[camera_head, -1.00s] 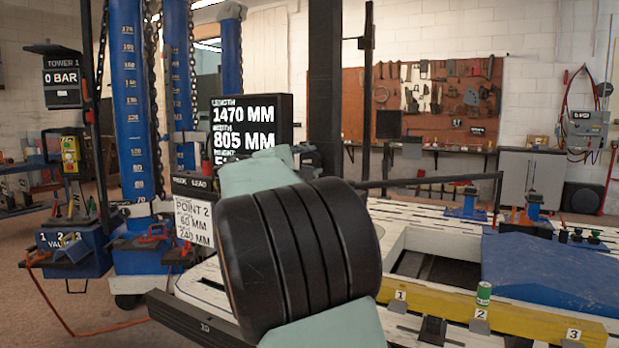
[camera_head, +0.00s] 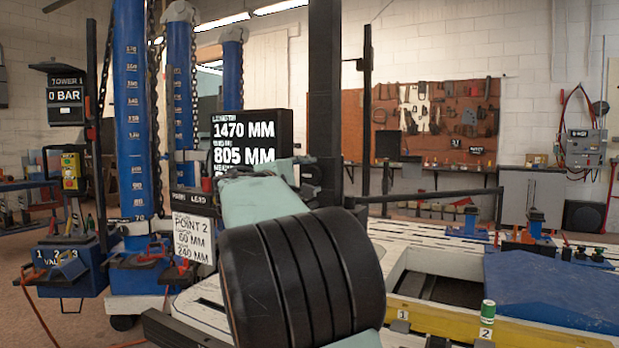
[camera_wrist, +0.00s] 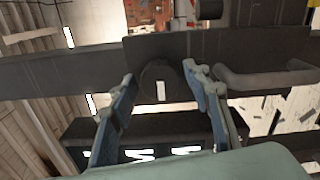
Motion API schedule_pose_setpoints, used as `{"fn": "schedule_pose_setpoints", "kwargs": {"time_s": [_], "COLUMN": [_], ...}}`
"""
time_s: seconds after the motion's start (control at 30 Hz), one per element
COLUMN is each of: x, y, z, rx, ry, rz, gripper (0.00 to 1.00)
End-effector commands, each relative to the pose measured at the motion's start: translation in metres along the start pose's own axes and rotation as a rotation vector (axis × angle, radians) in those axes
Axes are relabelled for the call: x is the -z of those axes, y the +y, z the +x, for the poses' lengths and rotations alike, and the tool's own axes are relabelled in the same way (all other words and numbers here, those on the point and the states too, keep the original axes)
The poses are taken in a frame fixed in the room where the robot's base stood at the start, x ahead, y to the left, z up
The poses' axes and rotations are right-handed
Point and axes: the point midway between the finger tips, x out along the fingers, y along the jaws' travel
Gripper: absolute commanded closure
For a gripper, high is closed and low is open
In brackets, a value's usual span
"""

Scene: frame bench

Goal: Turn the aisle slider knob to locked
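In the wrist view a round dark knob (camera_wrist: 152,84) with a white upright mark sits on a dark horizontal bar (camera_wrist: 60,72). I cannot read a locked or unlocked label. My gripper (camera_wrist: 160,76) is open; its two blue-grey fingers stand on either side of the knob, with gaps visible. I cannot tell how far the tips are from it in depth. In the head view my pale green arm reaches towards the dark post, beside the measurement display (camera_head: 250,145); the fingers are small there and the knob is not clear.
A curved dark handle (camera_wrist: 268,76) lies right of the knob in the wrist view. In the head view a dark upright post (camera_head: 325,100) stands close by my gripper. A white sign reading POINT 2 (camera_head: 193,238) and blue tower columns (camera_head: 130,110) are to the left. The frame bench (camera_head: 440,262) spreads right.

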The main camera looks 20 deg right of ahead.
Motion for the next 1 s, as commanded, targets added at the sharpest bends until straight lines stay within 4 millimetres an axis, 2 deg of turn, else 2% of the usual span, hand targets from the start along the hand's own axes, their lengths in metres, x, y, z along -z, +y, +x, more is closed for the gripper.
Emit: {"fn": "schedule_pose_setpoints", "kwargs": {"time_s": [0.3,0.43,0.8,1.0], "x": [0.000,0.000,0.001,0.001], "y": [0.000,0.001,0.001,0.001], "z": [-0.001,-0.011,-0.086,-0.113], "rx": [-0.001,-0.001,-0.001,-0.001], "ry": [0.000,0.001,0.004,0.002], "rz": [-0.001,-0.001,0.000,0.000], "gripper": [0.49,0.49,0.49,0.49]}}
